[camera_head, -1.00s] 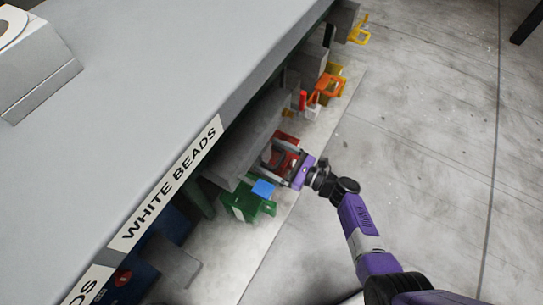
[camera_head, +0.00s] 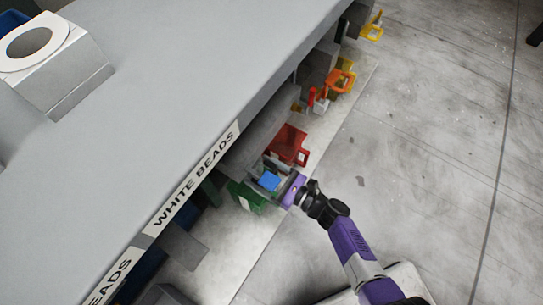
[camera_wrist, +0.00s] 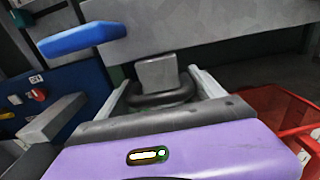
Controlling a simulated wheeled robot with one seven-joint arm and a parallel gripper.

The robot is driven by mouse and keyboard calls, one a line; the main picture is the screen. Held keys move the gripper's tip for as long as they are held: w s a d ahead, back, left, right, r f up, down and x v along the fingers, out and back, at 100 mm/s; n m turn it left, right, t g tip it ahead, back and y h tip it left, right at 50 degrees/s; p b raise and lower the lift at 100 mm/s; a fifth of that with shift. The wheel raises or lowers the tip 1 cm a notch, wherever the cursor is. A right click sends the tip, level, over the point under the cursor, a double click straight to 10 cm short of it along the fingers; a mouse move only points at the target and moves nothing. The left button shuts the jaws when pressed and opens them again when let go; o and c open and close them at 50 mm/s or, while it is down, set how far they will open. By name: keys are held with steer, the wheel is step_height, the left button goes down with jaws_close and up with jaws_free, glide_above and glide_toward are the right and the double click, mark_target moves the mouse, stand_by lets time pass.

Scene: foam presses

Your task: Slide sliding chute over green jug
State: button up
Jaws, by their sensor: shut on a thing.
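The sliding chute shows as a grey slanted piece (camera_head: 262,128) under the bench edge. In the wrist view its broad grey panel (camera_wrist: 225,25) crosses the top, with a small grey block (camera_wrist: 157,73) in front of it. My gripper (camera_head: 274,180) is at the green jug; in the wrist view my gripper (camera_wrist: 160,88) has its fingers on either side of the block and is shut on the chute. The green jug (camera_head: 243,197) stands on the floor strip, partly hidden by my gripper. I cannot tell whether the chute's mouth is right over it.
A red jug (camera_head: 289,141) stands just beyond; its edge shows at right in the wrist view (camera_wrist: 285,115). A blue piece (camera_head: 270,181) is beside my fingers. Orange (camera_head: 340,80) and yellow (camera_head: 372,30) jugs stand farther along. The floor at right is clear.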

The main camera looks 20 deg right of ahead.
steer(key=shift+s+a, duration=0.25)
steer(key=shift+a, duration=0.05)
steer(key=o, duration=2.1)
steer(key=shift+p+v, duration=1)
steer(key=shift+v, duration=2.95)
steer(key=shift+w, duration=0.1)
